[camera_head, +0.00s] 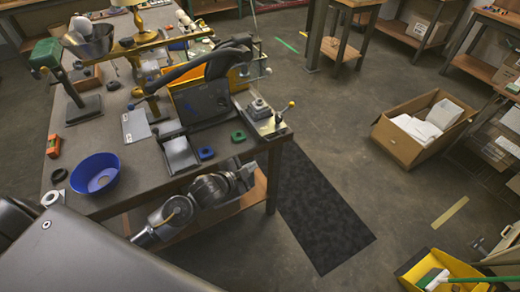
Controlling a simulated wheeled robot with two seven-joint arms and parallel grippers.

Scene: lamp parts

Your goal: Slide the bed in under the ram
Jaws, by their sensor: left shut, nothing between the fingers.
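A black and yellow machine (200,98) with a long dark arm across its top stands on the workbench; I take it for the press. Its ram cannot be made out clearly. A grey plate (180,157), seemingly the bed, sits at its front, out from under the dark body. Another flat grey plate (135,125) lies to its left. My left gripper (246,172) is at the end of the silver jointed arm, by the bench's front edge, right of and apart from the grey plate. It is shut and empty. My right gripper is not in view.
A blue bowl (95,175) stands at the bench's front left. Blue (206,153) and green (238,136) small pieces lie near the plate. A metal fixture (260,112) with a yellow-knobbed lever sits at the right corner.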

